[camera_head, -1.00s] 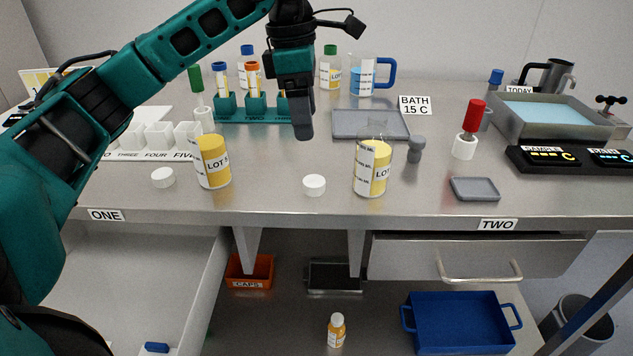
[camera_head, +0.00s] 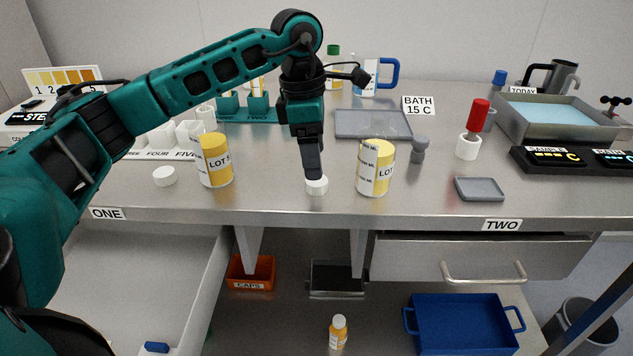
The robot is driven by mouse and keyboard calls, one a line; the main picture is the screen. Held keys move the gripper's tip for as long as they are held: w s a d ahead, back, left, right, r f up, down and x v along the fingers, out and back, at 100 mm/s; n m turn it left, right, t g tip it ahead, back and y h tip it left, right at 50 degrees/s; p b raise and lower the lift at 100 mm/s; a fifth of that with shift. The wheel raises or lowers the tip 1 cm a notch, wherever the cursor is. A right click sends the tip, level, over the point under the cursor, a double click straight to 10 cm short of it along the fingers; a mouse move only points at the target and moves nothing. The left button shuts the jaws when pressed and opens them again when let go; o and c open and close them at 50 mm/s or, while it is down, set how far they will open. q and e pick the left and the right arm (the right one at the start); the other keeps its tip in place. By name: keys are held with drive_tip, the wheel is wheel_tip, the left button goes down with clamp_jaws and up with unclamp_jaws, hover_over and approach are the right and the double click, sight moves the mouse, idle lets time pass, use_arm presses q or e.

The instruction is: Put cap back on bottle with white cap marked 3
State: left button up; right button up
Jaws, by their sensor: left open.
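Two yellow bottles with white labels stand uncapped on the steel bench: one on the left (camera_head: 214,160) and one right of centre (camera_head: 376,168). A white cap (camera_head: 316,187) lies on the bench between them, near the front edge. Another white cap (camera_head: 164,176) lies left of the left bottle. No number is readable on either cap. My left gripper (camera_head: 314,174) points down directly over the middle cap, its fingers hiding part of the cap's top. The fingers are open, seen edge-on; whether they touch the cap is unclear. My right gripper is not in view.
A grey tray (camera_head: 372,123) and a teal tube rack (camera_head: 228,108) stand behind. A grey stopper (camera_head: 420,149), a red-handled tool (camera_head: 476,118) and a small grey dish (camera_head: 479,188) are to the right. Below are an orange caps bin (camera_head: 250,273) and a blue tray (camera_head: 462,322).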

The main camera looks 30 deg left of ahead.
use_arm(q)
drive_tip(key=f, duration=0.5)
drive_tip(key=shift+w+f, duration=0.1)
drive_tip(key=shift+w, duration=0.25)
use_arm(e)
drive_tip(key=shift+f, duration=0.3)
use_arm(q)
drive_tip(key=c, duration=1.1)
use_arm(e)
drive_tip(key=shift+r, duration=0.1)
use_arm(q)
drive_tip(key=shift+r+p, duration=1.2)
drive_tip(key=shift+r, duration=8.9)
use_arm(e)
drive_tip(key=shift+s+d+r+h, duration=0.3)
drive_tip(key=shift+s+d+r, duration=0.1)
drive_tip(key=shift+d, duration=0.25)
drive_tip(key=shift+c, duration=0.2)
